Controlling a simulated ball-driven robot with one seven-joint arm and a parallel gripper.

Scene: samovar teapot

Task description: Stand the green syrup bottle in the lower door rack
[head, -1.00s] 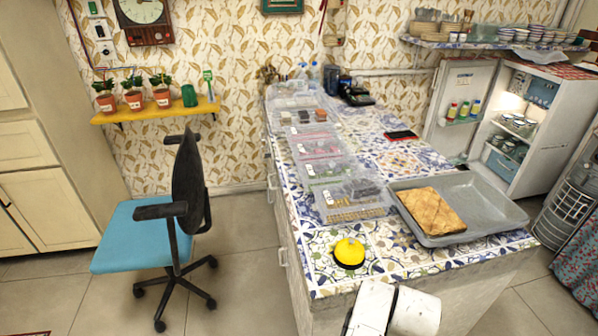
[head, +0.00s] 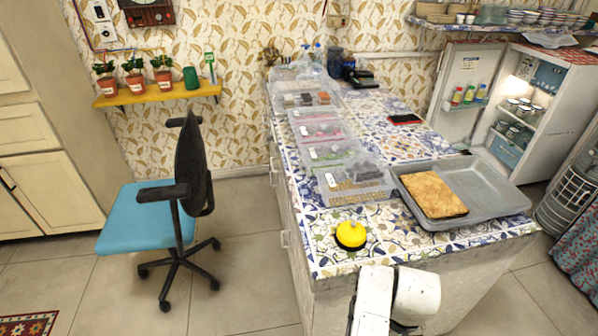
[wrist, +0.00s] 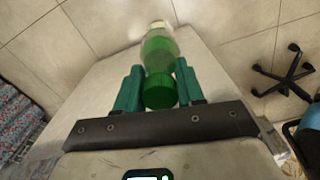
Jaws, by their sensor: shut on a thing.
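My gripper (wrist: 160,88) is shut on the green syrup bottle (wrist: 158,48) in the wrist view. Its teal fingers stand either side of the round green cap. The bottle's clear and green body reaches away beyond the fingertips. The gripper and bottle do not show in the head view. The fridge (head: 545,110) stands open at the far right, its door (head: 464,72) swung to the left. A door rack (head: 461,108) holds a few small coloured bottles. The lower part of the door is partly hidden behind the counter, and I cannot make out the lower rack clearly.
A long tiled counter (head: 400,130) lies between me and the fridge. It bears a yellow bell (head: 351,234), a grey tray (head: 490,193) with a brown slab, and clear boxes. A blue chair (head: 146,215) stands left. Open floor (head: 235,225) lies between chair and counter.

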